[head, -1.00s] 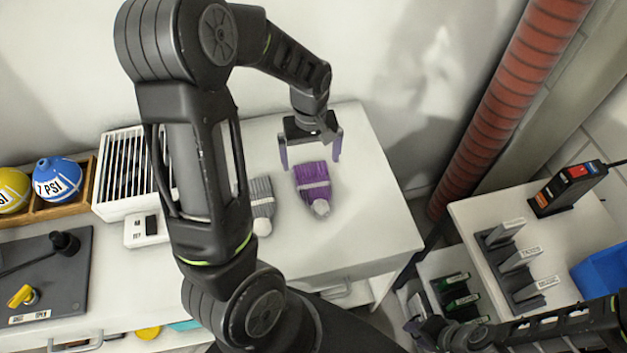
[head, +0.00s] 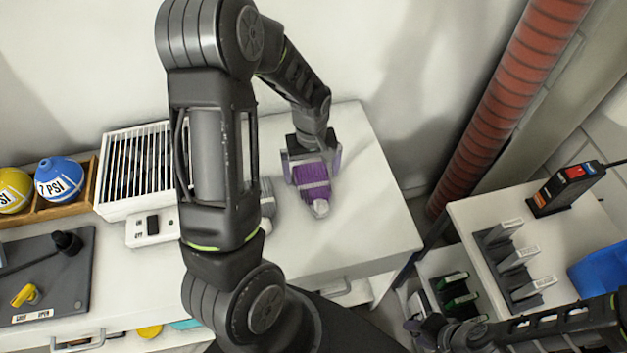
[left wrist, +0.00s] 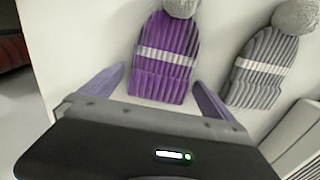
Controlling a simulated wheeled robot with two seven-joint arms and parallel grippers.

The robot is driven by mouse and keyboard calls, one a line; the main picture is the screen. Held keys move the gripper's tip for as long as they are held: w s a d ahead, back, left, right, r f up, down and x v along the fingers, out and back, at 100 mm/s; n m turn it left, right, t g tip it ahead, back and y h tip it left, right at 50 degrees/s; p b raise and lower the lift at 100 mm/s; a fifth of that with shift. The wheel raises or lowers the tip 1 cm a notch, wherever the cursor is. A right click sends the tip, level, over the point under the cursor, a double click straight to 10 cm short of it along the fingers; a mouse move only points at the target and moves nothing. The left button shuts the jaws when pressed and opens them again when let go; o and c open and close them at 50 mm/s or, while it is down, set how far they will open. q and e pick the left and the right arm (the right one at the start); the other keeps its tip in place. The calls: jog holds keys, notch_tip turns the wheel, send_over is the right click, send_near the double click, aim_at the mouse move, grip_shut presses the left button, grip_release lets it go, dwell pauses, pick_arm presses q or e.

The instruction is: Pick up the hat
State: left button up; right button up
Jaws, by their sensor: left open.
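A purple knitted hat (head: 312,182) with a light band and a grey pompom lies on the white cabinet top; it also shows in the left wrist view (left wrist: 165,60). A grey hat (left wrist: 263,70) of the same kind lies beside it, mostly behind my left arm in the head view (head: 267,200). My left gripper (head: 312,172) is open at the purple hat's brim end, with one finger on each side of it. In the left wrist view its fingertips (left wrist: 158,80) are apart with the brim between them. My right gripper (head: 425,330) is low at the right, its jaws unclear.
A white slatted heater-like box (head: 135,165) stands left of my left arm. Yellow and blue balls (head: 58,178) sit in a wooden tray. A red ribbed pipe (head: 505,100) rises behind. The cabinet top right of the purple hat is clear.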

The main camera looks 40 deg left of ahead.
pick_arm(q)
jog(key=c, duration=1.3)
jog(key=shift+r, duration=0.15)
notch_tip(320, 180, up, 10)
jog(key=shift+f+b, duration=0.1)
jog(key=shift+b, duration=0.2)
dwell(0.4)
